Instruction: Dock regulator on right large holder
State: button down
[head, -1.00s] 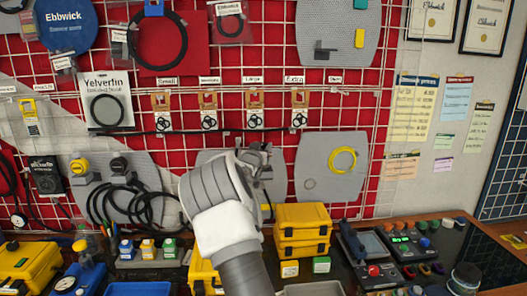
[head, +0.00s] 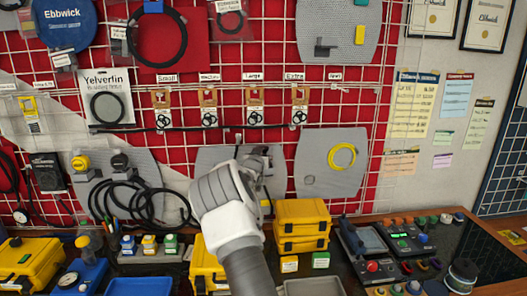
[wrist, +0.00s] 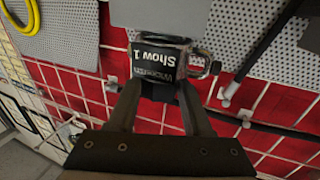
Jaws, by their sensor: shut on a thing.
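In the wrist view, my gripper (wrist: 160,103) is shut on a dark, rounded thing with a printed label (wrist: 160,62), which I take to be the regulator. The label reads upside down, and a shiny loop or fitting shows on its right side. It is close in front of a plain grey plate (wrist: 160,14); I cannot tell whether they touch. In the head view, my arm covers most of the gripper and part of the middle grey board (head: 212,158). Dark fittings (head: 266,158) show just past my wrist; I cannot tell which is the holder.
The right grey board (head: 320,150) carries a yellow coil (head: 342,157). The left board (head: 150,170) has yellow and black knobs and looped black hoses (head: 130,200) reaching near my arm. Yellow cases (head: 302,225) stand on the bench below, right of my forearm.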

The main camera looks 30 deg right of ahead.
jog(key=shift+c, duration=1.6)
grip_release()
